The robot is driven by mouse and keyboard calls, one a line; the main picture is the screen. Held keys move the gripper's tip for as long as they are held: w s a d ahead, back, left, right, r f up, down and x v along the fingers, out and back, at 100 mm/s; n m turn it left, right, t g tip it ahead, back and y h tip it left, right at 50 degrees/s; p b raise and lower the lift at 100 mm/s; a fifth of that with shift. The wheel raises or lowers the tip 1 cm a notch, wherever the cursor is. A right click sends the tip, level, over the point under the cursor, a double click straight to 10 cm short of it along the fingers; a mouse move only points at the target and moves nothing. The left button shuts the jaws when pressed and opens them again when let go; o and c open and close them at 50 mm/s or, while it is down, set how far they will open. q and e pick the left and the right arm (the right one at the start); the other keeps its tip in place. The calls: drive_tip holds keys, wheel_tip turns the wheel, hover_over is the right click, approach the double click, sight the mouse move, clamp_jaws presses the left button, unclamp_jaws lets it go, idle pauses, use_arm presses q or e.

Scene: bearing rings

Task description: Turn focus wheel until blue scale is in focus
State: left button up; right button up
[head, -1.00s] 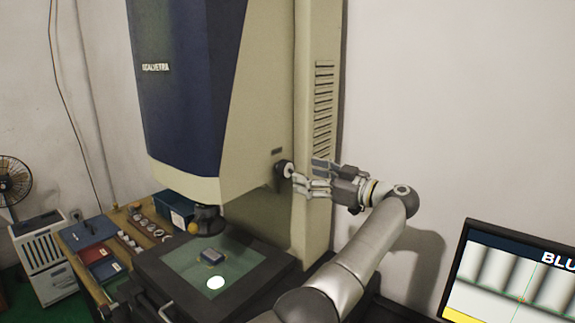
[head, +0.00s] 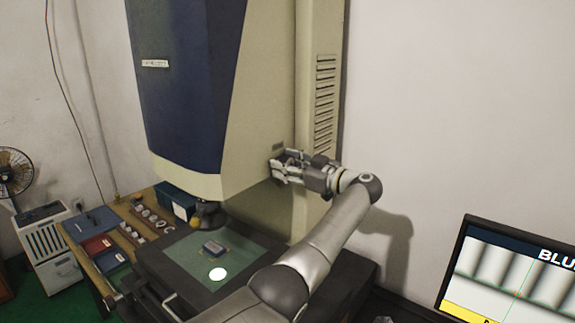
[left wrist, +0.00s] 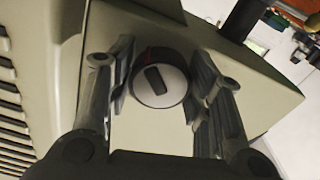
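The focus wheel is a round knob with a white face and dark bar grip (left wrist: 160,86) on the beige side of the machine (head: 262,110). My left gripper (head: 280,167) is at the wheel, which it hides in the head view. In the left wrist view its fingers (left wrist: 160,88) stand open on either side of the wheel, with narrow gaps. The monitor (head: 515,275) at lower right shows blurred dark vertical bands and the cut-off letters "BLU". My right gripper is not in view.
Under the machine's head, a stage (head: 178,262) carries a small block (head: 213,248) beside a bright spot. A wooden bench (head: 118,238) with cases and rings stands left. A fan (head: 14,170) stands at far left. The wall right of the machine is clear.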

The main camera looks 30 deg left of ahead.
use_arm(q)
drive_tip(key=c, duration=0.5)
drive_tip(key=shift+o, duration=0.2)
drive_tip(key=shift+d+f+n+b, duration=0.1)
drive_tip(key=shift+f+n+b, duration=0.05)
drive_tip(key=shift+n+b, duration=1.65)
drive_tip(key=shift+n, duration=0.9)
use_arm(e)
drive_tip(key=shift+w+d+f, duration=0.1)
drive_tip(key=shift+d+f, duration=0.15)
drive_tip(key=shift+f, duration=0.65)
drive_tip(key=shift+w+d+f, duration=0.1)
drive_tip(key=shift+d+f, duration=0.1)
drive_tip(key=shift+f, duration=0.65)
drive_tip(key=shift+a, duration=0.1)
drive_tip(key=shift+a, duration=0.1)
use_arm(q)
drive_tip(key=o, duration=1)
drive_tip(key=shift+o, duration=0.2)
